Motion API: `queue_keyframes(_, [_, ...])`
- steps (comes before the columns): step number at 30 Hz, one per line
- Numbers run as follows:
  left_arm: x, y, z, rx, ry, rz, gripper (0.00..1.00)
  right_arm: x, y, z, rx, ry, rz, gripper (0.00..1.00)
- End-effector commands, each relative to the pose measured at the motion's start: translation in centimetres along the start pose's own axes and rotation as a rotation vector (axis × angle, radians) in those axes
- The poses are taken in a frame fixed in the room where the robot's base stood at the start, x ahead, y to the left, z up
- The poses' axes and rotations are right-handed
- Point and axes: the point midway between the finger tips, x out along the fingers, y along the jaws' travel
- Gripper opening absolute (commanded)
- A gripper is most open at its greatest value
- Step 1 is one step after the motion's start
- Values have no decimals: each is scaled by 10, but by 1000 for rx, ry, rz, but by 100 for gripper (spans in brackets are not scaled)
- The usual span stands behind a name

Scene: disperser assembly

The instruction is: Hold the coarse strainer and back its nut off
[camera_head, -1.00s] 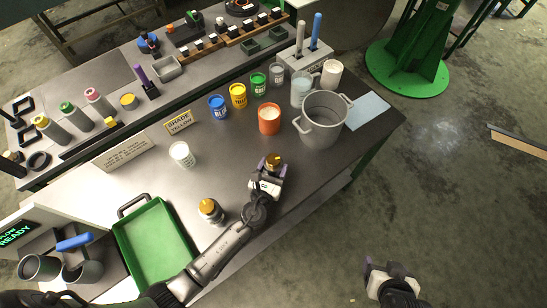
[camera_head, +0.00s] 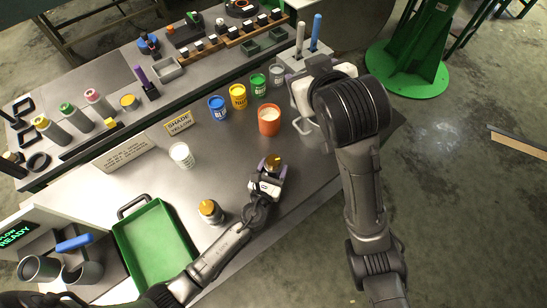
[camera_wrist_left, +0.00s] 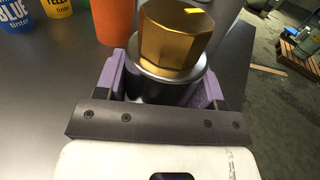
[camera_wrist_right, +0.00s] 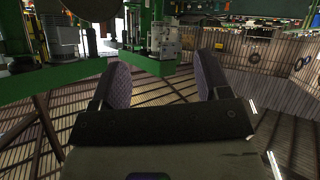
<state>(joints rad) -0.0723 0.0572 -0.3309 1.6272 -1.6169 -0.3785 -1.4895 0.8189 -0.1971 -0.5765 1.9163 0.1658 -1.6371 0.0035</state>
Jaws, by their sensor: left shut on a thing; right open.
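The strainer (camera_wrist_left: 160,86) is a dark, silvery-collared cylinder topped by a large faceted brass nut (camera_wrist_left: 175,38) with a small yellow mark. My left gripper (camera_head: 270,166) is shut on the strainer body below the nut, at the table's front part. In the left wrist view the purple finger pads (camera_wrist_left: 112,75) press it from both sides and the nut is clear above them. A second similar piece with a golden top (camera_head: 209,208) stands upright on the table to the left. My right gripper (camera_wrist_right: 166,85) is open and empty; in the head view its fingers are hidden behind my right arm.
An orange-red cup (camera_head: 269,121) and tinter pots (camera_head: 218,108) stand behind the held strainer. A grey pot (camera_head: 306,126) is mostly covered by my right arm. A green tray (camera_head: 157,245) lies at left, a white cup (camera_head: 181,154) nearer the middle. Table between them is clear.

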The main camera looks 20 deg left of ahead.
Motion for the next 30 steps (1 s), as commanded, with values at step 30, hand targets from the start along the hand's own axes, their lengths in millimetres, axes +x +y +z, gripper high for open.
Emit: queue_keyframes(30, [0,0,0,1,1,0,23,115,-112,163,-106,-1009,-320,70])
